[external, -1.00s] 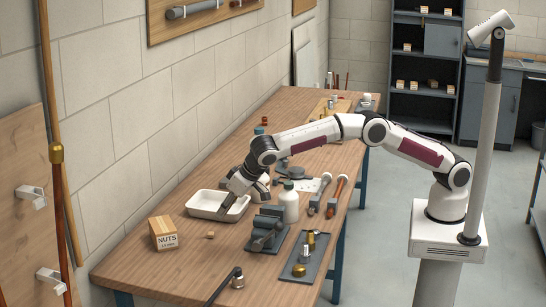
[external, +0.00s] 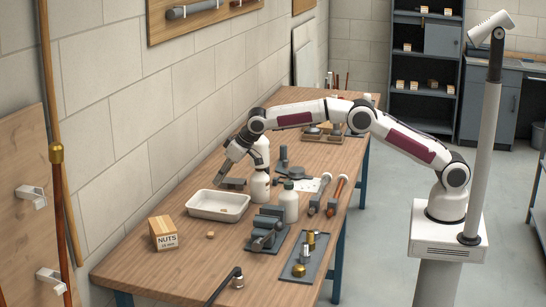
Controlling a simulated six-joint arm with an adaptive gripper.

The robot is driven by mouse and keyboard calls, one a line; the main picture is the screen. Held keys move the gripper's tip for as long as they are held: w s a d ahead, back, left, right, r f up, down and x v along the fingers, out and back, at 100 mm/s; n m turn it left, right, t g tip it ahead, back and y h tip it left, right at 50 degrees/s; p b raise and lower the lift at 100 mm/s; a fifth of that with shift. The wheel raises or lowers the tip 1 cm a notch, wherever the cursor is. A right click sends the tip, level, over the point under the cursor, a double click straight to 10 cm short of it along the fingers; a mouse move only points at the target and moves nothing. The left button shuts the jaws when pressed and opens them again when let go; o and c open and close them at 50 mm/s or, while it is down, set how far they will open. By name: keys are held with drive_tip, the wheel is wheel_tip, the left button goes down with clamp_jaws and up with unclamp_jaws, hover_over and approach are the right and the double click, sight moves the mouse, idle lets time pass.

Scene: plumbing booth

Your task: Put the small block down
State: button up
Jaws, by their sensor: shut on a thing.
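My gripper (external: 223,172) is pointing down, beyond the white tray and left of the white bottles. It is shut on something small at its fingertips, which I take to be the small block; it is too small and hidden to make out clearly. A small wooden cube (external: 210,234) lies apart on the table, between the tray and the NUTS box.
The NUTS box (external: 163,233) stands at the left. A white bottle (external: 290,204), a vise (external: 266,229) and a dark mat (external: 312,268) with brass fittings are to the right.

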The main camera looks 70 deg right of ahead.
sight(218, 207)
drive_tip(key=shift+a+n+y, duration=0.1)
drive_tip(key=shift+n+y, duration=0.2)
idle(0.4)
drive_tip(key=shift+f, duration=2.45)
drive_tip(key=shift+f, duration=0.15)
drive_tip(key=shift+f, duration=2.35)
drive_tip(key=shift+f, duration=0.25)
drive_tip(key=o, duration=0.7)
drive_tip(key=shift+c, duration=0.2)
drive_tip(key=shift+r, duration=0.15)
